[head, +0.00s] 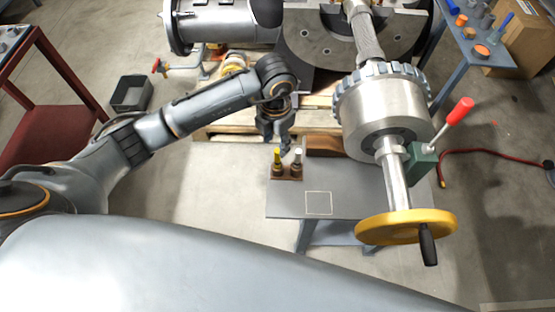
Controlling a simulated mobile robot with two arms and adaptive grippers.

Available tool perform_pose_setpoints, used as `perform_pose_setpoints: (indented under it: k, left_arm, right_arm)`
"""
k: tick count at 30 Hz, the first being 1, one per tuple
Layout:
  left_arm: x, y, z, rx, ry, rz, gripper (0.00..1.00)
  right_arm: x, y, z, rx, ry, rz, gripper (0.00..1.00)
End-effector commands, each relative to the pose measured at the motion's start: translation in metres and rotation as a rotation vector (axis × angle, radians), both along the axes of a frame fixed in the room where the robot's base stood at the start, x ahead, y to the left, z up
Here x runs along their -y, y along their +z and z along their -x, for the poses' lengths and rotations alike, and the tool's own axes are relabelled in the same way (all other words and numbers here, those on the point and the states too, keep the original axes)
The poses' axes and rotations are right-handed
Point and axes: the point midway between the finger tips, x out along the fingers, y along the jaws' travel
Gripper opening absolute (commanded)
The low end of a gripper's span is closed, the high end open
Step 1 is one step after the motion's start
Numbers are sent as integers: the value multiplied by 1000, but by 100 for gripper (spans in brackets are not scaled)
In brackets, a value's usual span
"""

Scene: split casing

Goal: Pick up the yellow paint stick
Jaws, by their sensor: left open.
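The yellow paint stick (277,156) stands upright in a small brown wooden holder (287,178) on the grey bench (285,204). A white-tipped stick (297,156) stands beside it in the same holder. My left gripper (285,147) points down just behind and above the two sticks. It is open, and its fingertips are small and dark here. I cannot tell whether a finger touches either stick. My right gripper is not in view.
A large metal shaft assembly (385,112) with a yellow handwheel (392,228) and a red-knobbed lever (458,112) stands close on the right. A brown block (328,144) lies beside the holder. A white square outline (319,203) marks clear bench in front.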

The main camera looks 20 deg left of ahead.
Motion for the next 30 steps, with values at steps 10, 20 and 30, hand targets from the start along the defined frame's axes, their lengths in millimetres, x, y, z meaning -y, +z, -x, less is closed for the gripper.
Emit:
perform_pose_setpoints:
  k: [10,20,30]
  left_arm:
    - [2,-39,1,-1,-2,3,44]
    - [6,-83,4,-2,-1,2,44]
    - [6,-88,3,0,-3,4,38]
  right_arm:
    - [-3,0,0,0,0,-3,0]
    - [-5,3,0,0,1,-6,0]
    - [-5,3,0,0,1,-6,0]
